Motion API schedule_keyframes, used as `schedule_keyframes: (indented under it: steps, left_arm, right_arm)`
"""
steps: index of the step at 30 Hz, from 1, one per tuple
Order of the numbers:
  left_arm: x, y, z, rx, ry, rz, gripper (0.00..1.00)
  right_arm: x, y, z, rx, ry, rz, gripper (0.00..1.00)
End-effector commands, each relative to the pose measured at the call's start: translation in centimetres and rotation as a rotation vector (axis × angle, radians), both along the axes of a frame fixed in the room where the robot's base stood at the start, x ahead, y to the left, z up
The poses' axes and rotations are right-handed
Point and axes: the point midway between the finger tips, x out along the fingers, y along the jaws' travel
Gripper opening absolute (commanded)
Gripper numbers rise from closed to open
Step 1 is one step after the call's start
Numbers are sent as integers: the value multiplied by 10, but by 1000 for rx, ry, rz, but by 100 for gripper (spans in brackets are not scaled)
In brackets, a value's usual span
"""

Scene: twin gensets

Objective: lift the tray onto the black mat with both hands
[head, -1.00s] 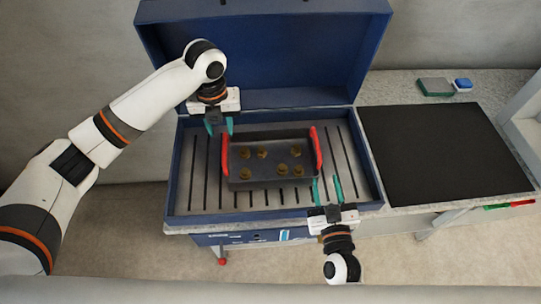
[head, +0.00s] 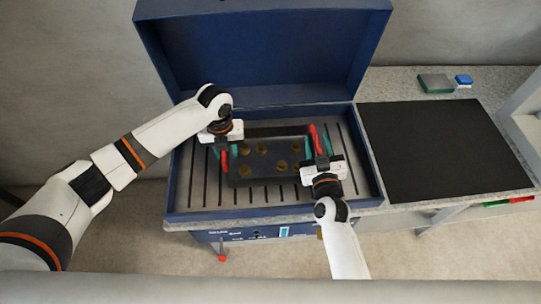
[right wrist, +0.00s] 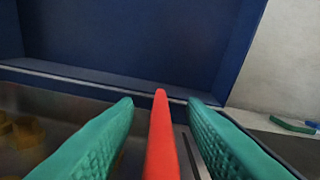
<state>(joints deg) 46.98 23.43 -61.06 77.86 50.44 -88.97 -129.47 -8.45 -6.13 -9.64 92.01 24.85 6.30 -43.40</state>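The dark tray (head: 262,181) sits on the slatted floor of the open blue box and holds several small brown pieces. It has a red handle on each side. My left gripper (head: 225,150) is at the left handle (head: 225,163), with its teal fingers apart on either side of it. My right gripper (head: 320,150) is at the right handle (head: 313,135), partly hiding it. In the right wrist view the right handle (right wrist: 161,140) stands between the two open fingers, with gaps on both sides. The black mat (head: 445,150) lies bare on the counter to the right.
The blue box (head: 180,212) has a raised lid (head: 262,50) behind the tray and a low wall all round, including between tray and mat. A green-grey block (head: 435,84) and a blue block (head: 463,80) lie behind the mat.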

Motion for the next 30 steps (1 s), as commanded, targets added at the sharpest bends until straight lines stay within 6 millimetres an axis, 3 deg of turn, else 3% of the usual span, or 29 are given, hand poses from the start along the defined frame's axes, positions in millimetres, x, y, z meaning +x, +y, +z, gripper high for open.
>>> schedule_keyframes:
  steps: [9,16,30]
  left_arm:
    - [0,0,-2,0,1,-1,36]
    - [0,0,-2,0,1,-1,0]
    - [0,0,-2,1,0,0,0]
  right_arm:
    - [2,0,0,0,1,0,37]
    - [2,0,0,0,0,0,1]
    - [2,0,0,-2,1,0,0]
